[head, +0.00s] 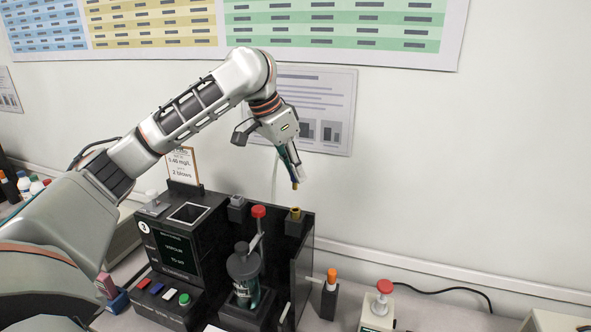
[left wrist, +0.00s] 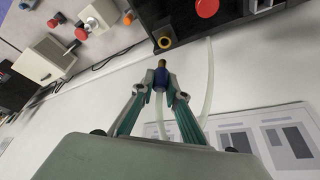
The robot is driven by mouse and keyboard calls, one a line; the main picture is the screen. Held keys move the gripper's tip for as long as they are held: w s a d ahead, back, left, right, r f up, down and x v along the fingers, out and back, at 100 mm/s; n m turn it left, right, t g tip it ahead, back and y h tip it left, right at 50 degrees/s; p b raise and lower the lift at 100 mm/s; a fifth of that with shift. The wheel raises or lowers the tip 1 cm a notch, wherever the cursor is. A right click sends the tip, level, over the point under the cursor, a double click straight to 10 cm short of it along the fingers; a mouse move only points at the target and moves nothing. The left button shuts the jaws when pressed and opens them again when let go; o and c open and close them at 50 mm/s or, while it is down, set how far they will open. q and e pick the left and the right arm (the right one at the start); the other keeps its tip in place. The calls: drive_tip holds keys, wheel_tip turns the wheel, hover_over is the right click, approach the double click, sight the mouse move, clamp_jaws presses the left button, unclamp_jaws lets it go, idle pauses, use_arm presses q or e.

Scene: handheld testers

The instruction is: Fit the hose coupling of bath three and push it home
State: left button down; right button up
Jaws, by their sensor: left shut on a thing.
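My left gripper (head: 292,166) is above the right rear of a black bath unit (head: 303,265), its fingers pointing down. It is shut on the hose coupling, whose brass tip (head: 295,185) sticks out below the fingers. The left wrist view shows the teal fingers (left wrist: 161,88) closed on the coupling's blue collar (left wrist: 161,78), with a pale hose (left wrist: 208,90) behind. A brass port (head: 296,213) stands on a black block on the unit, just below the coupling. It also shows in the left wrist view (left wrist: 165,42). Coupling and port are apart. My right gripper is not in view.
A red-knobbed lever (head: 258,212) and a dark cylinder (head: 243,262) stand left of the port. An orange-topped post (head: 331,278) and a red-knobbed box (head: 384,287) stand to the right. A small sign (head: 182,163) rises behind the unit.

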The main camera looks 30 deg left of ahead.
sight(293, 182)
use_arm(q)
drive_tip(key=shift+f, duration=2.3)
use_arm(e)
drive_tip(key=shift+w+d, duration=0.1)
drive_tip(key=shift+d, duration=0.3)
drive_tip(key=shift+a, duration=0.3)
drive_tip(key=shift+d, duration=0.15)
use_arm(q)
drive_tip(key=shift+f, duration=0.25)
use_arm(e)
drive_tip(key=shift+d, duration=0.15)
use_arm(q)
drive_tip(key=shift+f, duration=0.75)
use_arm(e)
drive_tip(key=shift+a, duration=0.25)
use_arm(q)
drive_tip(key=shift+f, duration=0.85)
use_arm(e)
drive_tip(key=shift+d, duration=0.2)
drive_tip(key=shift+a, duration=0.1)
